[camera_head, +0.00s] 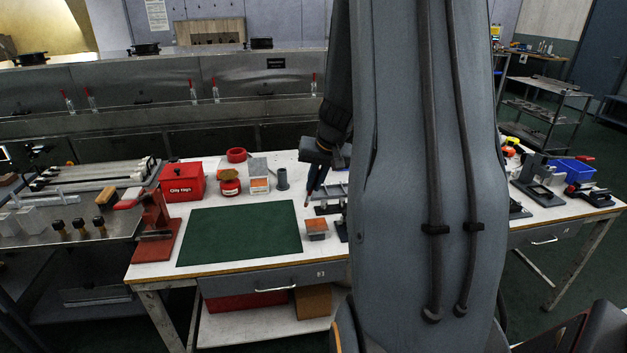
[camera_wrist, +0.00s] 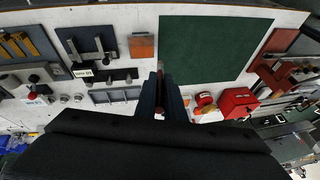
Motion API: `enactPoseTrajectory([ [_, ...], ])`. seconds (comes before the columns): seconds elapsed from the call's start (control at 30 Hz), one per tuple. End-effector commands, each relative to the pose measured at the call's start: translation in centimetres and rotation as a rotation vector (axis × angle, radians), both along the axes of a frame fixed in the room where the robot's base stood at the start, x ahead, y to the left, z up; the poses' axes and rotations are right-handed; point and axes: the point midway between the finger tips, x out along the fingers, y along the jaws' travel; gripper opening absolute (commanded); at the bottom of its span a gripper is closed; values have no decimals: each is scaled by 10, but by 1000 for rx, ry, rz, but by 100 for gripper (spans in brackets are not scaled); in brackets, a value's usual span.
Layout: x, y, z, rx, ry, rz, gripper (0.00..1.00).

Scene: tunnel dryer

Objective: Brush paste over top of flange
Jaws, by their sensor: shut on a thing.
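My gripper (camera_head: 312,188) is over the white workbench, right of the green mat, partly hidden by my arm. In the wrist view its fingers (camera_wrist: 160,90) are closed on a thin tool (camera_wrist: 160,67) with a reddish end showing between them; I cannot tell for certain that it is the brush. A red tin (camera_head: 229,185) with a brownish top stands behind the mat and could hold the paste. A small dark grey upright cylinder with a wider rim (camera_head: 282,180) stands right of it; a red ring (camera_head: 236,155) lies further back. I cannot tell which piece is the flange.
A green mat (camera_head: 240,232) covers the bench front. A red box (camera_head: 182,181) and a red press (camera_head: 156,232) stand at the left. A small orange-topped block (camera_head: 317,228) sits right of the mat. Dark fixtures (camera_wrist: 110,77) line the bench beyond, and a blue bin (camera_head: 571,170) stands far right.

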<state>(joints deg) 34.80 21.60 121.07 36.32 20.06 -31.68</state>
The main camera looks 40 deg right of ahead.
Motion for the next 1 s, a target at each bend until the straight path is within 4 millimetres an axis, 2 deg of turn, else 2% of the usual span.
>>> enactPoseTrajectory([
  [0.1, 0, 0, -10, 1, 0, -2, 0],
  [0.43, 0, 0, -10, 0, 0, 0, 0],
  [0.57, 4, 14, -14, 2, 1, 31, 0],
  [0.67, 13, 43, -23, 8, -1, 97, 0],
  [0.83, 28, 123, -46, 16, -2, 278, 0],
  [1.0, 29, 203, -69, 14, -2, 463, 0],
])
